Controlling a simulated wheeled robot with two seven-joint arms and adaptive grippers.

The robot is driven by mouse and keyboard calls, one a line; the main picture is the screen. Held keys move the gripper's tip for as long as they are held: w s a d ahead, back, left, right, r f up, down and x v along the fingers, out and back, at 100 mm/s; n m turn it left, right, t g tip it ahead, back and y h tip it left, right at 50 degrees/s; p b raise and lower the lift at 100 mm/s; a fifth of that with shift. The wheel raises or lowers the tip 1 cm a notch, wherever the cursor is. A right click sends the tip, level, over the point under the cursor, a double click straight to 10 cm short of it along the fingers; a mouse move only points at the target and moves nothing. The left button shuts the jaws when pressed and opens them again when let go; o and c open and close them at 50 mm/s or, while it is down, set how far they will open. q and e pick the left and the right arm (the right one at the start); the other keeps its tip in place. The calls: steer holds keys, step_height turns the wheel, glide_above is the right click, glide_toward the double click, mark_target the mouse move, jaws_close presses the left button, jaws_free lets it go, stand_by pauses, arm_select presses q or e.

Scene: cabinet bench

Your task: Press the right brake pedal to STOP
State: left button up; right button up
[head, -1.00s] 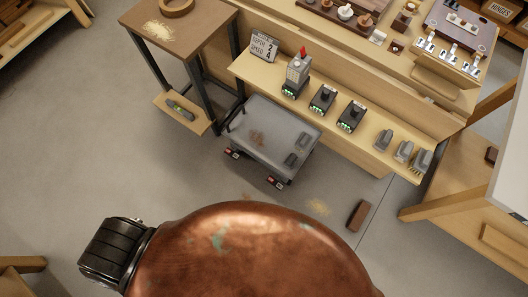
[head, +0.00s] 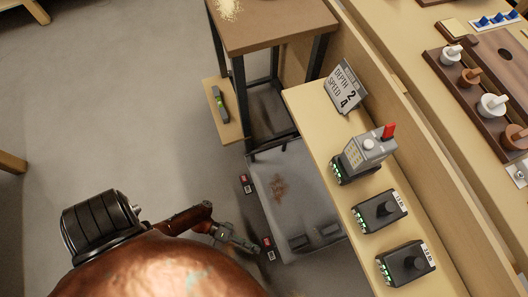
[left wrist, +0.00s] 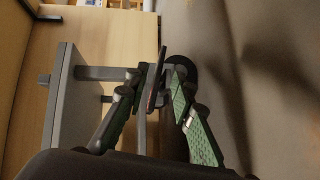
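The grey cart (head: 278,167) stands on the floor below the bench shelf, with two small red-and-black labelled pedals along its left edge. The left pedal (head: 246,184) is farther up the picture; the right pedal (head: 268,249) is nearer. My left gripper (head: 250,246) is low beside the right pedal, seemingly very close; contact cannot be told. In the left wrist view, its green-padded fingers (left wrist: 158,82) are apart, with a thin dark upright piece (left wrist: 154,82) between or beyond them. Whether this is the pedal is unclear. My right gripper is not in view.
The wooden shelf (head: 318,125) with several dark devices runs along the cart's right side. A table (head: 262,24) on dark legs stands behind the cart, with a low wooden ledge (head: 229,122). The floor to the left (head: 120,110) is clear.

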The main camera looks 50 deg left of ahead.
mark_target(269, 249)
arm_select(q)
steer(key=b+x, duration=0.1)
steer(key=x, duration=0.5)
steer(key=shift+d, duration=0.3)
steer(key=shift+c, duration=0.6)
jaws_close()
